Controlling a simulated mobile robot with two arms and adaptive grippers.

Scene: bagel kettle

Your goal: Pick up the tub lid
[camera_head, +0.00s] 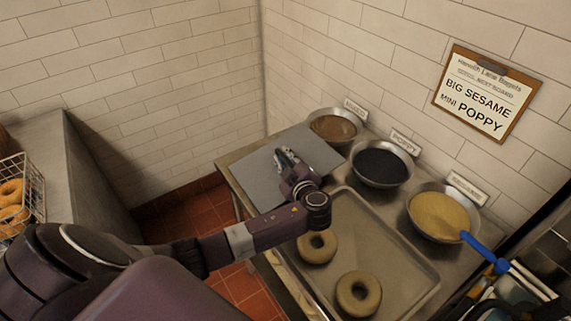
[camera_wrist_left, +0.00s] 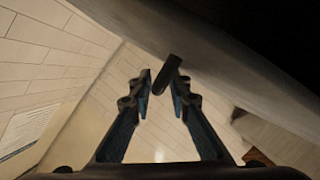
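A flat grey slab (camera_head: 253,165), apparently the tub lid, lies at the back left of the steel counter. A short dark handle (camera_wrist_left: 166,76) shows against a grey surface (camera_wrist_left: 205,52) in the left wrist view. My left gripper (camera_head: 286,157) is over the slab in the head view, with my wrist hiding part of it. In the left wrist view the left gripper's fingertips (camera_wrist_left: 163,86) stand apart, with the handle showing between them. Narrow gaps show beside the handle; I cannot tell whether either finger touches it. My right gripper is not in view.
Bowls of brown (camera_head: 333,127), black (camera_head: 381,164) and yellow (camera_head: 437,214) toppings stand along the wall. A blue handle (camera_head: 484,251) leans from the yellow bowl. A metal tray (camera_head: 385,236) holds two bagels (camera_head: 358,293) in front. A wire basket (camera_head: 37,188) of bagels stands left.

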